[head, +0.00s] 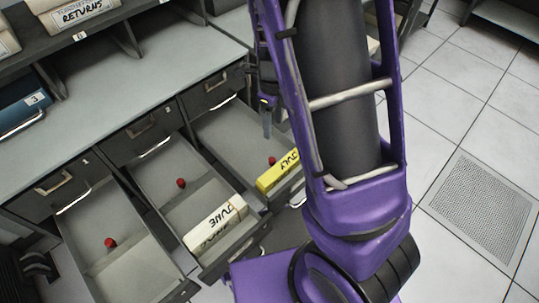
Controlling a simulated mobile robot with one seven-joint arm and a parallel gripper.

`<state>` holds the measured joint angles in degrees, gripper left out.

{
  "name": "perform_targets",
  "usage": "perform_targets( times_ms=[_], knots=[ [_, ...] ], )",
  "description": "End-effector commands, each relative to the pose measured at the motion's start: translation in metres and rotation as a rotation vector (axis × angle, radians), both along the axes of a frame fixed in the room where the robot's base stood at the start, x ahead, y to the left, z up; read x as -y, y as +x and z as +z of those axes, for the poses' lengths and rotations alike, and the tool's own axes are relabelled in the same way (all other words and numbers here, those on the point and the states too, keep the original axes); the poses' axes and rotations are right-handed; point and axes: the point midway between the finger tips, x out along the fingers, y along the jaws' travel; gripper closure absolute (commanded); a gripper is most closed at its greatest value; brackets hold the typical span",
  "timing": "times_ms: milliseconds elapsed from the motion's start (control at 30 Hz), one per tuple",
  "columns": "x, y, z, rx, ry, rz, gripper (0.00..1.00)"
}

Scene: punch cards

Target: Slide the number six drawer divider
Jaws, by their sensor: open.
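Three pulled-out drawers show in the head view. The left drawer (82,222) holds only a red-knobbed divider (110,243). The middle drawer (150,178) has a red-knobbed divider (181,183) and a white block marked JUNE (216,223) near its front. The right drawer (215,130) has a red knob (272,160) beside a yellow block marked JULY (279,171). I cannot read which drawer is number six. My gripper (266,118) is over the right drawer, above its red knob and apart from it. It is open, mostly hidden behind my purple arm; one finger shows.
A grey counter (120,75) runs above the drawers, with a box marked RETURNS (75,12) on the shelf and a blue binder (25,108) at left. Tiled floor (470,110) at right is clear, with a floor grate (480,208).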

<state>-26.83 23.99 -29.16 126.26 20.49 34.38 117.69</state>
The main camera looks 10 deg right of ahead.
Motion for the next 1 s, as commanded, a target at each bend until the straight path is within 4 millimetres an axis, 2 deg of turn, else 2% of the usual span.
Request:
perform_targets(
  times_ms=[33, 200, 600, 800, 1000],
  knots=[
    [0.001, -0.001, -0.013, -0.002, -0.001, -0.002, 0.41],
    [0.001, -0.001, -0.05, -0.003, -0.001, -0.002, 0.41],
    [0.0, 0.0, -0.132, -0.001, 0.001, -0.001, 0.41],
    [0.0, 0.0, -0.154, 0.001, 0.0, 0.0, 0.41],
    [0.0, 0.0, -0.159, 0.002, 0.001, 0.001, 0.41]
  ],
)
